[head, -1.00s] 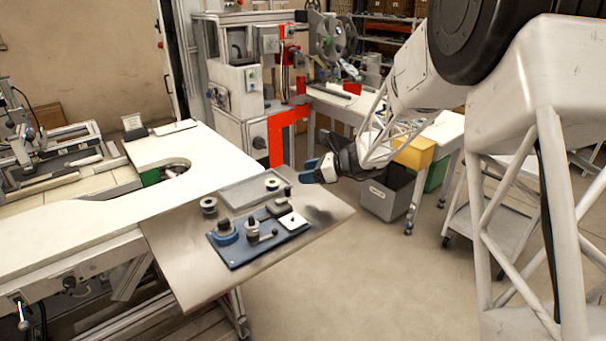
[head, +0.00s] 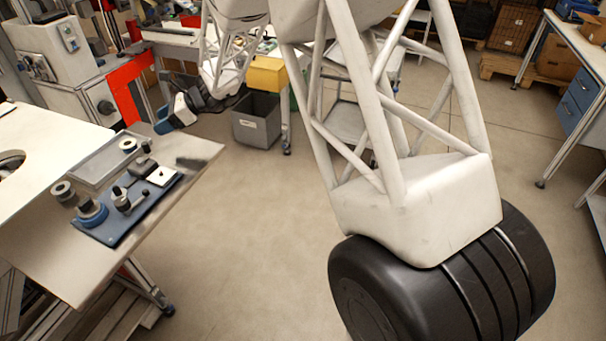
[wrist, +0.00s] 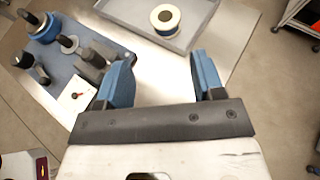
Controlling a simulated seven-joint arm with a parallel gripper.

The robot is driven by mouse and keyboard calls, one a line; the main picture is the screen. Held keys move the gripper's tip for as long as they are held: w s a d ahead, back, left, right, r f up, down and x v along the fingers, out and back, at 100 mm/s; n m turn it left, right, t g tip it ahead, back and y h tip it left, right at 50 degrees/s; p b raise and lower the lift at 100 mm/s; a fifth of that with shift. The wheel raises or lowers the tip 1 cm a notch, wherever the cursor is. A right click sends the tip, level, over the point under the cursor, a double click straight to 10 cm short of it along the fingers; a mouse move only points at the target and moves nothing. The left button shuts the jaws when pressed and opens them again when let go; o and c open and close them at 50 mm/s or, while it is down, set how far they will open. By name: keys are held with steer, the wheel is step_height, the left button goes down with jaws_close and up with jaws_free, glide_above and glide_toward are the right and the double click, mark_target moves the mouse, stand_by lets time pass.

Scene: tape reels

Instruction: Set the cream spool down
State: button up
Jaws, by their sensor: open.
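The cream spool (head: 128,145), pale with a dark centre ring, lies flat in the shallow grey tray (head: 93,166), near the tray's right end. In the wrist view the spool (wrist: 165,17) is ahead of my gripper (wrist: 163,78), well beyond its fingertips. My gripper's blue fingers are wide apart with nothing between them. In the head view my gripper (head: 171,114) hangs above and beyond the table's right corner, apart from the spool. A second pale spool (head: 63,190) stands outside the tray, at its near left.
A blue plate (head: 115,232) in front of the tray carries a blue reel (head: 92,212), dark posts and a white square (head: 161,176). A grey bin (head: 257,122) stands on the floor behind the table. The floor right of the table is open.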

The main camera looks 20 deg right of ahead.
steer(key=s+d+r+n+h, duration=0.3)
steer(key=s+d+n, duration=0.3)
steer(key=s, duration=1)
steer(key=s+d+r+n+h, duration=0.3)
steer(key=s+d+n+h, duration=0.2)
steer(key=s+d, duration=0.5)
steer(key=s+d+r+n+h, duration=0.4)
steer(key=s+d+n, duration=0.4)
steer(key=s, duration=1.4)
steer(key=shift+d+t+h, duration=0.3)
steer(key=shift+h, duration=0.3)
steer(key=shift+s, duration=0.1)
